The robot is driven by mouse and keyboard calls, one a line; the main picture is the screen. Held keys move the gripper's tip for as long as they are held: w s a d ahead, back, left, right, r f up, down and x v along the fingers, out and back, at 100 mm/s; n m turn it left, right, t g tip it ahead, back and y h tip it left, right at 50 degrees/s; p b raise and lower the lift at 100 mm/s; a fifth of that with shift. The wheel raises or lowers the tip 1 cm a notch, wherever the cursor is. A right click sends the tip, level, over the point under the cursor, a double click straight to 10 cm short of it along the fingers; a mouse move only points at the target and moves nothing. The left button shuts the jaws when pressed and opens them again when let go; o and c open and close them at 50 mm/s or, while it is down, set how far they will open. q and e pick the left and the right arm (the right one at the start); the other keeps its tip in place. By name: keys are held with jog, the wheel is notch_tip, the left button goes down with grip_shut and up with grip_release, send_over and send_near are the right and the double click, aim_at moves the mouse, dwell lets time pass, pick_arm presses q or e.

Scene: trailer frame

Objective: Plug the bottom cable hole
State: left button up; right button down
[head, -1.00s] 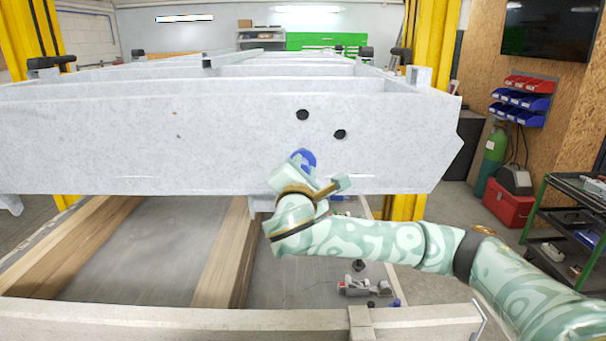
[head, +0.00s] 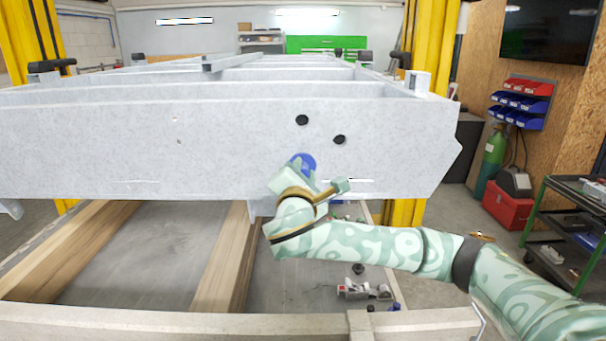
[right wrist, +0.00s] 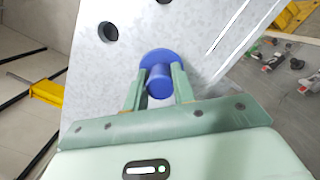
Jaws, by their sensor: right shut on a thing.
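The galvanised trailer beam (head: 90,145) faces me across the head view. Two dark round holes show in it, an upper one (head: 302,120) and one to its lower right (head: 340,139). My right gripper (right wrist: 158,88) is shut on a blue plug (right wrist: 160,62), with a finger on each side of its stem. The plug's wide disc lies against or very close to the beam face, below the two holes; it also shows in the head view (head: 305,161). Whatever lies behind the disc is hidden. My left gripper is not in view.
Wooden beams (head: 226,260) and a pale front rail (head: 200,325) lie below the trailer frame. Small hardware (head: 362,290) lies on the surface below my right arm. Yellow posts (head: 428,50) stand behind the frame. A tool trolley (head: 548,215) stands at the right.

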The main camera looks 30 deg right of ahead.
jog(key=shift+x, duration=1.05)
jog(key=shift+w+d, duration=0.1)
jog(key=shift+w, duration=0.2)
jog(key=shift+w+d, duration=0.1)
jog(key=c, duration=1.1)
grip_release()
jog(key=shift+w+d+f, duration=0.1)
jog(key=shift+w, duration=0.2)
jog(key=shift+s, duration=0.15)
jog(key=b+v, duration=0.2)
jog(key=v, duration=1.4)
